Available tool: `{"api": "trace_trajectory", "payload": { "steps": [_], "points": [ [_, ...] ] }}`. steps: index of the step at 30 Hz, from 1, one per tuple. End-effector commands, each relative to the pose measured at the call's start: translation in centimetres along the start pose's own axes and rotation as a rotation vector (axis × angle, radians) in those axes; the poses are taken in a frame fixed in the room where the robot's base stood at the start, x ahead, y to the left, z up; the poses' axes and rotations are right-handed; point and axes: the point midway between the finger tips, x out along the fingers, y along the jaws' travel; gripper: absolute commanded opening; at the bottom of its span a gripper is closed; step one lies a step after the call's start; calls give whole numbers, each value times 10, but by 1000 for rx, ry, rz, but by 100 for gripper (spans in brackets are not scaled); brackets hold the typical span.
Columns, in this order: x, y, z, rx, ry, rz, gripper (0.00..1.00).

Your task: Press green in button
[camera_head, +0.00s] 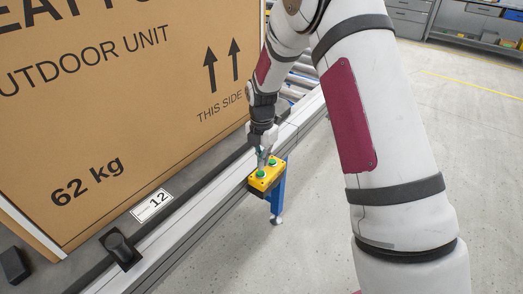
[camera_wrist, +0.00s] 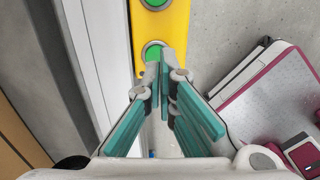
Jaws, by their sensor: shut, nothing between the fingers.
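A yellow button box (camera_head: 266,180) sits on a blue post (camera_head: 279,195) at the side of the conveyor rail. It has two green buttons, a near one (camera_head: 261,174) and a far one (camera_head: 272,162) in the head view. In the wrist view the box (camera_wrist: 176,30) is at the top, with one green button (camera_wrist: 155,2) cut by the frame edge and the other (camera_wrist: 152,51) just beyond my fingertips. My gripper (camera_wrist: 165,62) is shut and empty, its tips overlapping the edge of this lower button. I cannot tell whether they touch it. No button label is readable.
A large cardboard box (camera_head: 120,100) marked 62 kg stands on the conveyor at the left. A dark knob-like fitting (camera_head: 121,248) and a label 12 (camera_head: 152,205) are on the rail side. Grey floor at the right is clear.

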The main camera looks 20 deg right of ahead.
Motion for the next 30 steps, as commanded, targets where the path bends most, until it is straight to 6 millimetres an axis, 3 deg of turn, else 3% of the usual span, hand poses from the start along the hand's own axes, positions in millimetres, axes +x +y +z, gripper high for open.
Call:
{"api": "trace_trajectory", "payload": {
  "steps": [6,20,25,30],
  "points": [
    [25,0,0,0,1,-1,0],
    [30,0,0,0,0,0,0],
    [46,0,0,1,2,0,0],
    [49,-1,-1,-1,2,-2,0]
  ]
}}
